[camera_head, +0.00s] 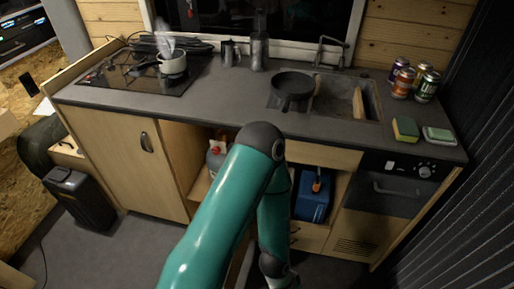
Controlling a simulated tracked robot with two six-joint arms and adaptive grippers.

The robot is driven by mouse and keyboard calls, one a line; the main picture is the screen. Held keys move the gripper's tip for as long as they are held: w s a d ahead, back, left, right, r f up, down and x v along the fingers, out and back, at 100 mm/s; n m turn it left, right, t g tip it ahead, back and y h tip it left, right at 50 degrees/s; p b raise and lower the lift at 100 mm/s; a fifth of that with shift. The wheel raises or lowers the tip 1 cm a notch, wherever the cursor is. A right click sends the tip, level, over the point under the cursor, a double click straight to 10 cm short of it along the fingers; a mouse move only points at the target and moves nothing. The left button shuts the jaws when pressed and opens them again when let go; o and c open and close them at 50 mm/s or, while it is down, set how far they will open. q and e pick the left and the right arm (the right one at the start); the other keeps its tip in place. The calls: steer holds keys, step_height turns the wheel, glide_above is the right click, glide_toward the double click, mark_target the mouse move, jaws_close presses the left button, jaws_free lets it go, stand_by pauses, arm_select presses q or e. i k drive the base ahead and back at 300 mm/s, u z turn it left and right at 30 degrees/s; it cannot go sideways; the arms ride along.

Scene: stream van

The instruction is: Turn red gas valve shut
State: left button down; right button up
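A grey bottle (213,160) stands in the open cupboard under the counter, left of my teal arm. A small red part (217,147) sits on its top; it looks like the red gas valve, but it is too small to tell its setting. My arm hides the bottle's right side. The arm rises from the bottom of the view, bends at a dark elbow in front of the cupboard and drops towards the floor. Its wrist is at the bottom edge, and no fingertips show. Neither gripper can be seen.
A blue canister (312,205) stands in the cupboard right of my arm. The counter (215,95) above carries a pot (172,63) on the hob, a dark pan (292,86) by the sink and several cans (427,86). A black bin (80,200) stands left on the floor.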

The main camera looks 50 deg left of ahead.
mark_target(215, 150)
steer(key=u, duration=0.55)
steer(key=i, duration=0.15)
steer(key=z, duration=1.6)
steer(key=k, duration=1.85)
steer(key=z, duration=1.45)
steer(key=i, duration=0.1)
steer(key=u, duration=2.85)
steer(key=i, duration=0.2)
steer(key=u, duration=1.5)
steer(key=i, duration=0.5)
steer(key=u, duration=0.25)
